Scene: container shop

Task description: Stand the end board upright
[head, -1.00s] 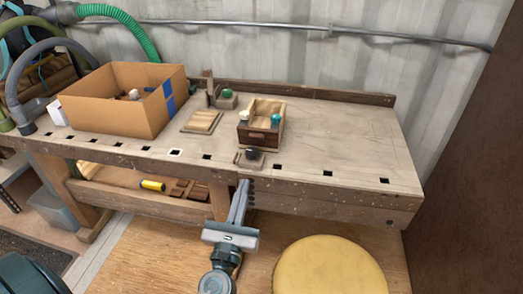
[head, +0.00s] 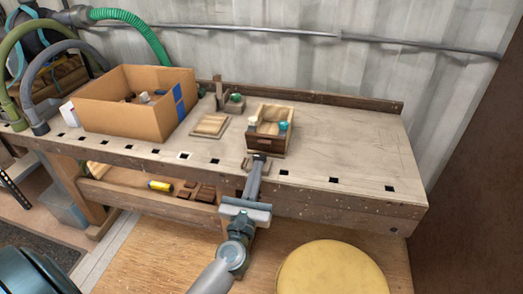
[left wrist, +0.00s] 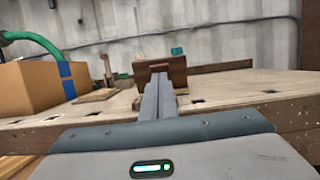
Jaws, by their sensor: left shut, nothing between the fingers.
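A small wooden box (head: 286,112) stands on the workbench. Its front is a dark brown end board (head: 264,142) with a handle slot. In the left wrist view this board (left wrist: 177,68) stands just beyond my fingers, its lower part hidden by them; I cannot tell its exact tilt. My left gripper (head: 259,160) is shut and empty, its fingertips over the bench's front edge, just in front of the board. It also shows in the left wrist view (left wrist: 159,78); I cannot tell whether it touches the board. My right gripper is out of view.
A cardboard box (head: 135,112) stands at the left of the workbench (head: 345,150). A flat wooden panel (head: 210,125) lies between it and the small box. A white knob (head: 253,121) and a teal knob (head: 283,126) show at the small box. The bench's right side is clear.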

